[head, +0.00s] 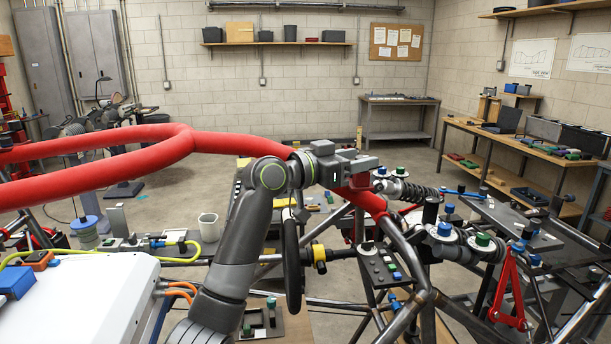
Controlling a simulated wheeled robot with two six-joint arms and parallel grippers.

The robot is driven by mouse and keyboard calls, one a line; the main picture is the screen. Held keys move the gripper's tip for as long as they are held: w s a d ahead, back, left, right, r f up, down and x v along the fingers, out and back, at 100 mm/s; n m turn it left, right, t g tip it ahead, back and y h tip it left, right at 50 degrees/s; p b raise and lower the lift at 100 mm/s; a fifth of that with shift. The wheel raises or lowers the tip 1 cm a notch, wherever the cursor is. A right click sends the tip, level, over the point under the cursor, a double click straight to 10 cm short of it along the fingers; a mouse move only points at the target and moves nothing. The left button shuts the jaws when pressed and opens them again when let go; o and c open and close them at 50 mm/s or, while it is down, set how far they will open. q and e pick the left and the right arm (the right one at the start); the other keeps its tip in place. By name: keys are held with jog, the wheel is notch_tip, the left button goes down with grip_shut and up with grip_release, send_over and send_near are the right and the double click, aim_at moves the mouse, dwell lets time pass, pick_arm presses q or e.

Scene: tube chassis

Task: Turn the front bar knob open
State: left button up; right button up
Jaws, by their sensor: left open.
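My left gripper (366,168) reaches in on a grey arm and sits over the red padded bar, pointing right. It is open, and nothing shows between its fingers. The red bar (100,163) runs from the left edge, passes behind the gripper and slopes down to the dark frame tubes. I cannot tell for sure which part is the front bar knob. A black and yellow knob-like part (319,258) sits below the gripper, beside a black upright. Green-topped (483,240) and blue-topped (445,230) knobs stand on the frame at right. My right gripper is not in view.
A dark plate with small coloured parts (377,265) lies under the gripper's right side. A coil spring (420,192) and a red bracket (509,292) are to the right. A white box (80,305) fills the lower left.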

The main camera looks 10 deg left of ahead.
pick_arm(q)
jog(key=b+v, duration=0.4)
jog(key=v, duration=0.9)
jog(key=shift+a, duration=0.15)
